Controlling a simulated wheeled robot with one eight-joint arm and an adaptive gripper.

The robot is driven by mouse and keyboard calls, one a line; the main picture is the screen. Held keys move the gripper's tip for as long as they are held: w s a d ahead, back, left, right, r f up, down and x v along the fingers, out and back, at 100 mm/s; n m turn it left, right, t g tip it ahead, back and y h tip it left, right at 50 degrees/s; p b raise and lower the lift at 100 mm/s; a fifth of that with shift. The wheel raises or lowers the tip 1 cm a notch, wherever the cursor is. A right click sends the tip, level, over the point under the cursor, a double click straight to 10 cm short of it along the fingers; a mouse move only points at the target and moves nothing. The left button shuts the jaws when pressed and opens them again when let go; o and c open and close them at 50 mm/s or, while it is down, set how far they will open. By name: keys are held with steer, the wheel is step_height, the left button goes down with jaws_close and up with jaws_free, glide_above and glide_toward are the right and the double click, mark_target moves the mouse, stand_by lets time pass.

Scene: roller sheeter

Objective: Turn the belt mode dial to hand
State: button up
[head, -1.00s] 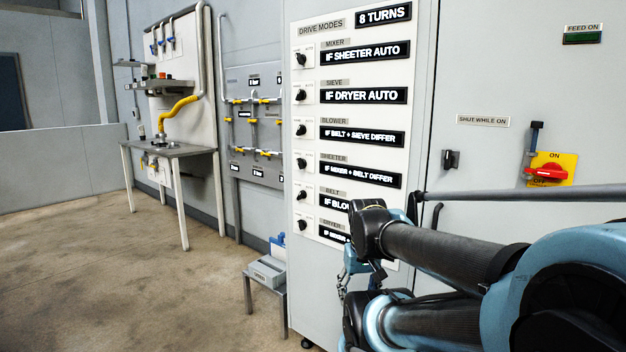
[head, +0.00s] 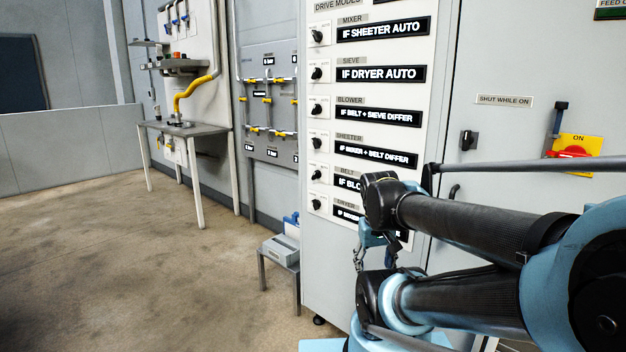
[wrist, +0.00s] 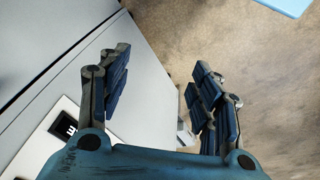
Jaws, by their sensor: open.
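The belt mode dial (head: 317,175) is a small black knob on the white drive modes panel (head: 322,222), beside the BELT label (head: 347,170). It is the second dial from the bottom, and its exact setting is too small to read. My gripper (head: 359,262) hangs low in front of the panel in the head view, to the right of and below the dial, partly hidden by my arm. In the wrist view my gripper (wrist: 160,95) is open, with nothing between its fingers. The dial cannot be made out in the wrist view.
Other mode dials, such as the sheeter dial (head: 316,143) and dryer dial (head: 316,204), sit close above and below. A red rotary switch (head: 573,152) is on the cabinet at right. A small stand with a grey box (head: 281,249) stands left of the cabinet. The floor at left is clear.

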steer(key=w+d+r+n+h, duration=0.15)
steer(key=w+r+h, duration=0.35)
steer(key=w, duration=0.7)
steer(key=t+h, duration=0.7)
steer(key=t, duration=0.4)
glide_toward(313, 176)
steer(key=shift+n, duration=0.45)
steer(key=x, duration=0.9)
steer(key=shift+d, duration=0.15)
steer(key=c, duration=1.1)
